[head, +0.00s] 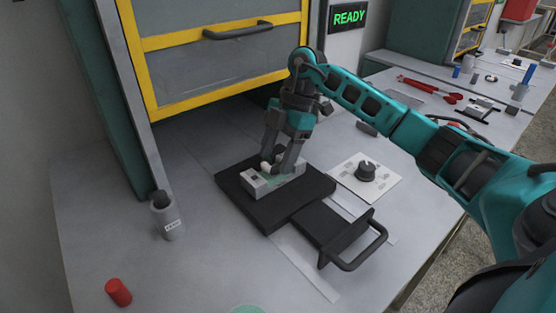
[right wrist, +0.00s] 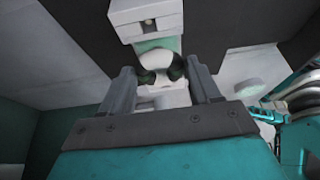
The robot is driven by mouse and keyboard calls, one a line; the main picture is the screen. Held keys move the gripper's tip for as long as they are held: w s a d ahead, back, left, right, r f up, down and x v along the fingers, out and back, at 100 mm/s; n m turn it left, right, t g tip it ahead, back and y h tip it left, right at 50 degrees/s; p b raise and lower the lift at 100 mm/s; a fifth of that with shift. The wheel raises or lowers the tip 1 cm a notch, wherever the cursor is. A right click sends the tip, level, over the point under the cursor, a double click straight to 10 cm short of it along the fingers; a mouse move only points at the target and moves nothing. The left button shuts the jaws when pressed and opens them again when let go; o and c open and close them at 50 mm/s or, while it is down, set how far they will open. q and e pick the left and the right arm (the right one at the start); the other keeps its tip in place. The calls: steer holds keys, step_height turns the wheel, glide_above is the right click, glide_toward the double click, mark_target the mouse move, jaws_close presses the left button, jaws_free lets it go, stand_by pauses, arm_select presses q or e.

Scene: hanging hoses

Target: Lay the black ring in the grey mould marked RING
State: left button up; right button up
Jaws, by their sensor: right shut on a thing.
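A black slab (head: 250,211) lies on the grey bench. A pale grey block (head: 253,183) with a green top and a small dark square hole sits on it. I cannot read RING on it. My right gripper (head: 271,163) points down at this block. In the right wrist view its fingers (right wrist: 160,85) close on a pale rounded piece (right wrist: 157,62) at the block's green face (right wrist: 160,43). Dark curved bits show at the fingertips; I cannot tell whether they are the black ring or finger pads. No black ring is clearly seen. My left gripper is not in view.
A black plate with a handle (head: 358,246) adjoins the slab. A white card with a black knob (head: 366,170) lies to the right. A labelled grey cylinder (head: 168,222) and a red cylinder (head: 118,292) stand left. A yellow-framed cabinet (head: 200,60) rises behind.

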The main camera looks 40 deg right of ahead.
steer(key=shift+f, duration=0.95)
steer(key=shift+r, duration=0.1)
steer(key=o, duration=1)
steer(key=v, duration=1.2)
steer(key=shift+p, duration=0.35)
steer(key=shift+s, duration=0.1)
